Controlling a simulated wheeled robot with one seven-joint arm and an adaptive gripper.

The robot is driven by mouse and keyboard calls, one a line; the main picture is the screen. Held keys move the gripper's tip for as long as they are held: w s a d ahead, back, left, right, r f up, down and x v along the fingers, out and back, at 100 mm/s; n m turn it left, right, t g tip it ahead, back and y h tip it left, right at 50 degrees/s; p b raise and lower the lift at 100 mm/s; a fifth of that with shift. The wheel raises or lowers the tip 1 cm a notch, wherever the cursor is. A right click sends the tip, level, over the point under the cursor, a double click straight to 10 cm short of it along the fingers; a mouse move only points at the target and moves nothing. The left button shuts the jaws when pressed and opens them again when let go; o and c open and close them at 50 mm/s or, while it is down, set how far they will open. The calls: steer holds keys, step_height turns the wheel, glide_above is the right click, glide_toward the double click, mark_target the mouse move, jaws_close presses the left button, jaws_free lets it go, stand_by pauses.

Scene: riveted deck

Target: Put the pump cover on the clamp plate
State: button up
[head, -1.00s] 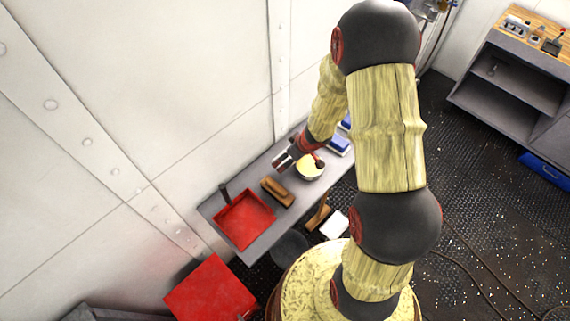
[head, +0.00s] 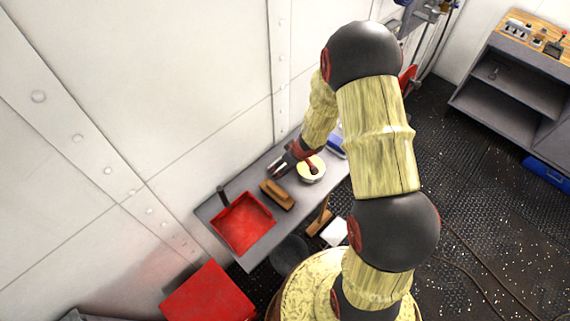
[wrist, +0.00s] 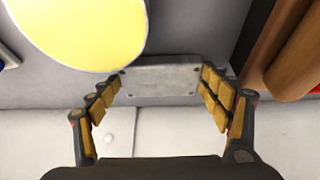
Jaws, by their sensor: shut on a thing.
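In the wrist view my gripper (wrist: 163,82) is shut on a flat grey metal plate with small holes near its corners, which I take to be the pump cover (wrist: 165,78). The plate spans the gap between the padded fingertips. In the head view my gripper (head: 279,170) is over the grey bench, between the wall and a round bowl with pale yellow inside (head: 309,176). The held plate is too small to make out there. I cannot pick out the clamp plate in either view.
The yellow round (wrist: 80,28) is close at upper left in the wrist view. A brown wooden block or brush (head: 277,195) is near the gripper on the bench (head: 258,245). A red tray (head: 243,224) is at the bench's near end. The white wall (head: 170,90) runs close behind.

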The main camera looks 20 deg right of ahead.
steer(key=o, duration=1.6)
steer(key=shift+f, duration=0.1)
